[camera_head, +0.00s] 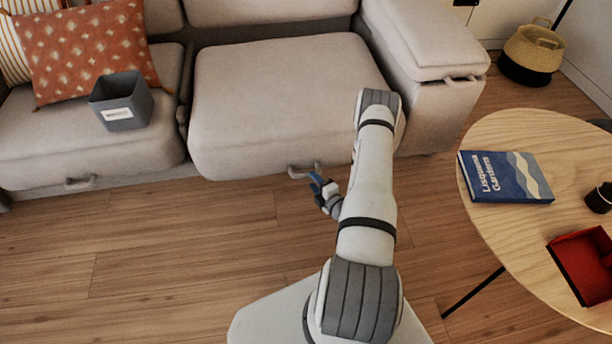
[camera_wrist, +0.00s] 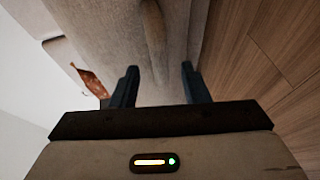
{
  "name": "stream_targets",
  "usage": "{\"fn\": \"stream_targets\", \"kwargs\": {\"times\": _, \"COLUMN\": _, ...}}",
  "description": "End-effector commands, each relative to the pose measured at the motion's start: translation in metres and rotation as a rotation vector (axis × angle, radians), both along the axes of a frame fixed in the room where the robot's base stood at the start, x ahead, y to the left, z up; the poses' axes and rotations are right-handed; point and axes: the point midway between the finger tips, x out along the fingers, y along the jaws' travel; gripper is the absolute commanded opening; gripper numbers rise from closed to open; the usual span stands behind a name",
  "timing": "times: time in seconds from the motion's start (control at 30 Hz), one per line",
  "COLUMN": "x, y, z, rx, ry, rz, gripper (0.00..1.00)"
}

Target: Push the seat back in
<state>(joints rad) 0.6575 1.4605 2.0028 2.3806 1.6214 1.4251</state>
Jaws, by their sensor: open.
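The right seat (camera_head: 285,95) of the beige sofa juts further forward than the left seat (camera_head: 120,150). A curved handle (camera_head: 304,171) is on its front face, near the lower edge. My gripper (camera_head: 316,180) is in front of the seat, close to the handle, with blue fingers. In the wrist view, my gripper (camera_wrist: 157,75) is open and empty. The seat's front (camera_wrist: 110,30) fills the view ahead, and the handle (camera_wrist: 153,30) lies beyond the fingertips, roughly between them. I cannot tell whether a finger touches it.
A grey bin (camera_head: 122,102) and an orange cushion (camera_head: 85,48) rest on the left seat. The sofa's armrest (camera_head: 425,50) borders the right seat. A round wooden table (camera_head: 500,235) at right holds a blue book (camera_head: 505,177) and a red tray (camera_head: 583,265). Floor at left is clear.

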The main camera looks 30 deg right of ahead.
Motion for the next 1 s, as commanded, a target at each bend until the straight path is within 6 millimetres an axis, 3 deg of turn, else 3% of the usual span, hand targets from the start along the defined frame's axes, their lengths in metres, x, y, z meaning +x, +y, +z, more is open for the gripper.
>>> {"fn": "stream_targets", "kwargs": {"times": 0.3, "x": 0.046, "y": 0.006, "z": -0.010, "rx": -0.003, "ry": -0.002, "rz": 0.004, "gripper": 0.41}}
{"fn": "stream_targets", "kwargs": {"times": 0.7, "x": 0.054, "y": 0.007, "z": -0.009, "rx": -0.001, "ry": -0.001, "rz": 0.002, "gripper": 0.41}}
{"fn": "stream_targets", "kwargs": {"times": 1.0, "x": 0.054, "y": 0.007, "z": -0.010, "rx": -0.002, "ry": 0.000, "rz": 0.002, "gripper": 0.16}}
